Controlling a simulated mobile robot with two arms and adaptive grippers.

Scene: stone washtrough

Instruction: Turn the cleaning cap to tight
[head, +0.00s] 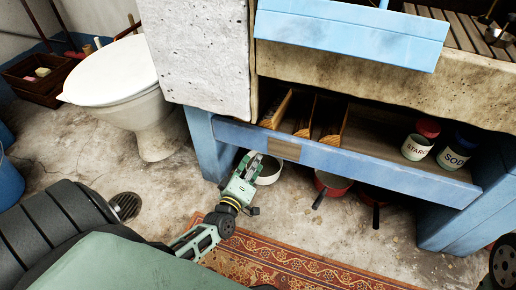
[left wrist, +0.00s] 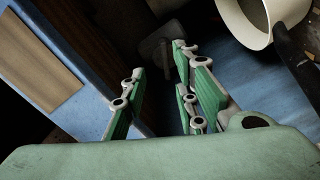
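The cleaning cap cannot be made out in the head view. In the left wrist view a dim grey shape (left wrist: 155,46) with a narrow stem lies in shadow beyond the fingertips; it may be the cap, but I cannot tell for sure. My left gripper (head: 254,164) reaches under the blue front rail of the washtrough, beside a white pot. In the left wrist view the left gripper (left wrist: 158,68) has its green-padded fingers apart, with nothing seen between them. The dim shape appears beyond the gap, seemingly apart from the fingers. My right gripper is not in view.
The blue rail (head: 350,163) runs just above my left gripper. The white pot (head: 270,174) and a red pan (head: 332,182) stand under the shelf. A patterned rug (head: 290,262) lies in front. A toilet (head: 115,75) stands to the left.

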